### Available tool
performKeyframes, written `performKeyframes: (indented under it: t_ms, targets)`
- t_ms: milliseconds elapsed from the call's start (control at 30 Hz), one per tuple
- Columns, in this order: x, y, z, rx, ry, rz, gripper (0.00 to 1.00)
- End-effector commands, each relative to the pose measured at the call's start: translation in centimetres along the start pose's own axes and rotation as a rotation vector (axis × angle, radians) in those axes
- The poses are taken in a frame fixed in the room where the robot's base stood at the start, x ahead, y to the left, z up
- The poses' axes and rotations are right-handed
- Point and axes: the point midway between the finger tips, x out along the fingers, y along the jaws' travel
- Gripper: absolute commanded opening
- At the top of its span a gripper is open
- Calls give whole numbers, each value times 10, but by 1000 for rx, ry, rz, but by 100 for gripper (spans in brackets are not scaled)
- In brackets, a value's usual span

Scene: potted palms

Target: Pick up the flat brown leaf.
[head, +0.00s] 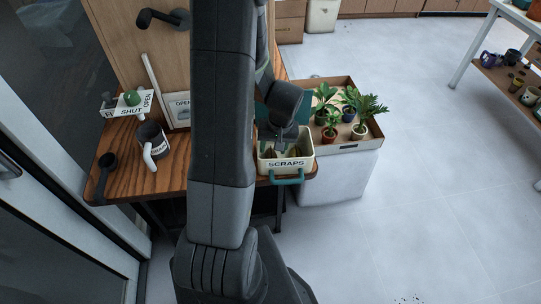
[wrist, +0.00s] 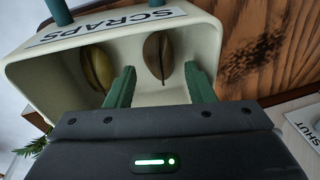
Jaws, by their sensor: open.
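A cream bin labelled SCRAPS (head: 286,172) with a teal handle stands at the front right of the wooden bench. In the wrist view, the bin (wrist: 215,42) holds two leaves. A brown leaf (wrist: 158,57) with a dark midrib lies in the middle and looks the flatter. A more olive-brown leaf (wrist: 97,68) to its left looks cupped. My gripper (wrist: 159,68) is open and empty, its green fingers reaching into the bin's opening. The brown leaf appears ahead, between the fingertips, with no visible contact. In the head view, my arm hides part of the bench.
A tray of small potted palms (head: 352,142) stands right of the bin. The bin's walls closely surround my fingers.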

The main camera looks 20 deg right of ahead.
Motion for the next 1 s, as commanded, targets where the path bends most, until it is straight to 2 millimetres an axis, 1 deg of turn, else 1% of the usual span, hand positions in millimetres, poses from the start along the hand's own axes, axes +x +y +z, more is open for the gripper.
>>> performKeyframes:
  t_ms: [133, 233, 367, 567, 600, 767, 1000]
  targets:
    - [19, 1, 1, 0, -4, 0, 49]
    - [28, 1, 0, -1, -2, -1, 49]
    - [34, 1, 0, -1, -1, 0, 49]
    - [35, 1, 0, -1, -1, 0, 49]
    - [35, 1, 0, -1, -1, 0, 46]
    - [35, 1, 1, 0, -2, 0, 15]
    - [35, 1, 1, 0, -2, -1, 15]
